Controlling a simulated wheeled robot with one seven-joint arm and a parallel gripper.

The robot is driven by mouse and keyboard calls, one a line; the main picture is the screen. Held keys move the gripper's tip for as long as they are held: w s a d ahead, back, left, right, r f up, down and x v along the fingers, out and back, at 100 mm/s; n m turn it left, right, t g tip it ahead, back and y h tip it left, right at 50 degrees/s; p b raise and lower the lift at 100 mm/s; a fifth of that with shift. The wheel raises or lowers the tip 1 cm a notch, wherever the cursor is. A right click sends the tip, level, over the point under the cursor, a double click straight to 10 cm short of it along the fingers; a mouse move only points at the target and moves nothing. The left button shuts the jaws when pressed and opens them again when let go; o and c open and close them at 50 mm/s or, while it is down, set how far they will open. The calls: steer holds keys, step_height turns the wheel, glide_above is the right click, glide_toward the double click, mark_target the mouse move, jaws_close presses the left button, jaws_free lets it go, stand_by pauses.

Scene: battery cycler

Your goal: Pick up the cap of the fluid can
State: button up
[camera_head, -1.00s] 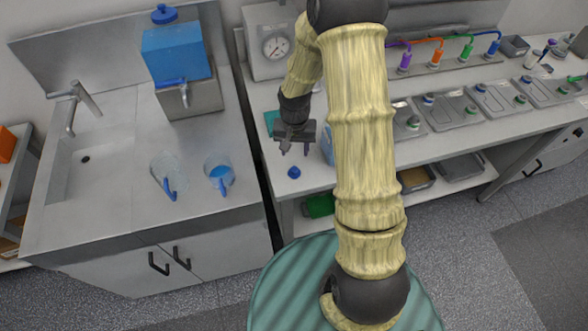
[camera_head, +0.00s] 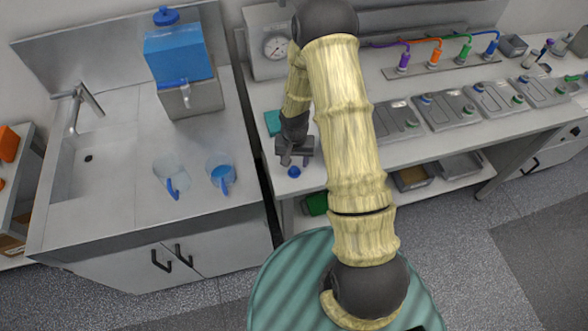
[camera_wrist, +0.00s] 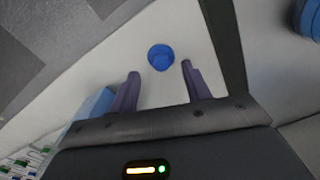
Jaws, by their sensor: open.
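A small round blue cap (camera_head: 293,172) lies on the white bench top near its front left corner. In the wrist view the cap (camera_wrist: 160,56) shows just beyond the fingertips, roughly centred between them. My gripper (camera_head: 294,163) points down close to the cap. Its two purple fingers (camera_wrist: 160,70) are open and empty, and I cannot tell how high they are above the bench. A light blue body, perhaps the fluid can (camera_wrist: 93,103), shows partly behind the left finger in the wrist view.
A blue tank (camera_head: 180,54) with a tap stands on the sink counter at left, near two jugs (camera_head: 171,174) (camera_head: 221,172) with blue handles. A dial scale (camera_head: 268,42) stands behind my gripper. Trays (camera_head: 448,109) line the bench at right. A gap separates bench and counter.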

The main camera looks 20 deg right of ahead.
mark_target(294, 168)
steer(key=shift+w+f+p, duration=0.15)
steer(key=shift+f+p, duration=0.3)
steer(key=shift+f, duration=0.55)
steer(key=shift+w+f+p, duration=0.1)
steer(key=shift+f+p, duration=0.3)
steer(key=shift+f, duration=0.6)
jaws_close()
